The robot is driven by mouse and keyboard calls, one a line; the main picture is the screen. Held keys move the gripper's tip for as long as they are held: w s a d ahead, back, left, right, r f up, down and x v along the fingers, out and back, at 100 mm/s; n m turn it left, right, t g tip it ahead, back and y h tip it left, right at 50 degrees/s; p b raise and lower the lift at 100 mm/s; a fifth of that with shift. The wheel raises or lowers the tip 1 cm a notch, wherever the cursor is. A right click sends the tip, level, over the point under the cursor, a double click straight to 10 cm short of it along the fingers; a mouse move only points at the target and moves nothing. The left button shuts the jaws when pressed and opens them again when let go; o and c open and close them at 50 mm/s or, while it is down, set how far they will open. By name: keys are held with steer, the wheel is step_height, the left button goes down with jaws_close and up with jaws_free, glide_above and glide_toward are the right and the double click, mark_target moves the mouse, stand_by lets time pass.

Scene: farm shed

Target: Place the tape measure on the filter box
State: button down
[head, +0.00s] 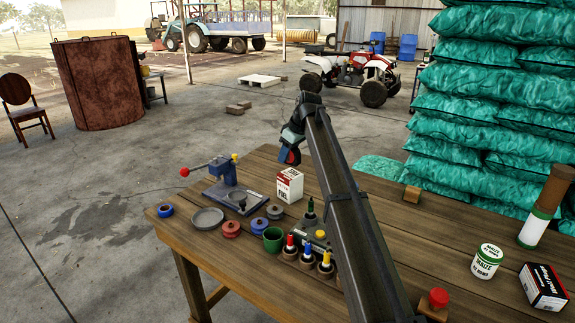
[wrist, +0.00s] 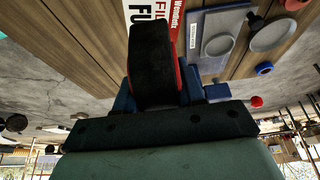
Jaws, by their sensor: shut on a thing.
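The tape measure (wrist: 153,65), black with a red side, is gripped in my gripper, and its red part (head: 291,156) shows in the head view. My gripper (head: 291,148) is shut on it and hangs in the air over the table. The filter box (head: 289,187), white with a red top band and lettering, stands upright on the table just below the gripper. In the wrist view the filter box (wrist: 178,18) shows beyond the tape measure, which hides part of it. The tape measure looks apart from the box.
A blue-grey lever press (head: 232,192) stands left of the box. A grey dish (head: 207,218), red disc (head: 231,229), green cup (head: 273,240) and several small bottles crowd the front. A white jar (head: 487,261) and dark box (head: 543,288) stand right. Green sacks (head: 490,100) rise behind.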

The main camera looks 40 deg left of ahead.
mark_target(287, 163)
steer(key=shift+f, duration=2)
steer(key=shift+f, duration=0.1)
steer(key=c, duration=0.7)
jaws_free()
steer(key=v, duration=1.2)
